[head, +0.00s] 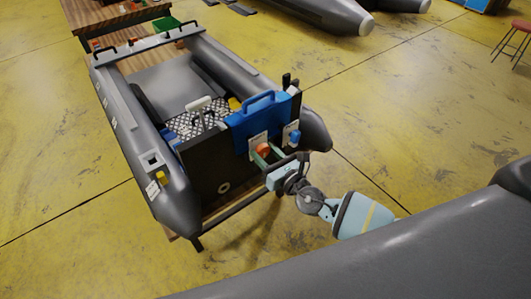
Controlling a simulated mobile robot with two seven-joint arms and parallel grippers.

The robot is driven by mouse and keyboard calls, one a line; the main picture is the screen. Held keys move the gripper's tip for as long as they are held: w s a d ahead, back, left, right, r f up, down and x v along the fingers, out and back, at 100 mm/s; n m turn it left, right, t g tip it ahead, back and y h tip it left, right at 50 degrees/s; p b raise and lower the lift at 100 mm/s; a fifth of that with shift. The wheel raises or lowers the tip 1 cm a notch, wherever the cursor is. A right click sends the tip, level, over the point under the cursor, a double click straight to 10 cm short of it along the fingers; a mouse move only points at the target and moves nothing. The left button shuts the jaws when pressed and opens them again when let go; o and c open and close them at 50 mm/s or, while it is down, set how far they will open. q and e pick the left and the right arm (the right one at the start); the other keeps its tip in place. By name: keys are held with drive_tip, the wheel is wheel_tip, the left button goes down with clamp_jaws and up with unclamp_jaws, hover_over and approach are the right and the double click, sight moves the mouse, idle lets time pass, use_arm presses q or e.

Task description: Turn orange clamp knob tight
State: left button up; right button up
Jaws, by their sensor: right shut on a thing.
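The orange clamp knob (263,149) shows on the transom (205,165) of the grey inflatable boat (172,205), just below a blue clamp bracket (258,118). My right gripper (268,156) reaches in from the lower right and is shut on the orange knob, with a finger on either side of it. The knob is partly hidden by the fingers. A blue knob (295,137) sits to the right of it on a pale plate. My left gripper is not in view.
Another grey tube (420,250) fills the lower right. Yellow floor (75,265) is open to the left. A red stool (515,32) stands far right.

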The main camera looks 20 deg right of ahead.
drive_tip(key=shift+c, duration=0.9)
drive_tip(key=shift+f+m, duration=0.15)
drive_tip(key=shift+m, duration=0.35)
drive_tip(key=m+b, duration=0.2)
drive_tip(key=m, duration=0.2)
drive_tip(key=shift+m, duration=0.4)
drive_tip(key=shift+m+b, duration=0.45)
drive_tip(key=shift+m, duration=0.35)
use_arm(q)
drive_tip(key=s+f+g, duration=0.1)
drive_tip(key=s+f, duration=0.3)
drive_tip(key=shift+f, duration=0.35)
use_arm(e)
drive_tip(key=shift+r, duration=0.25)
drive_tip(key=shift+m, duration=0.3)
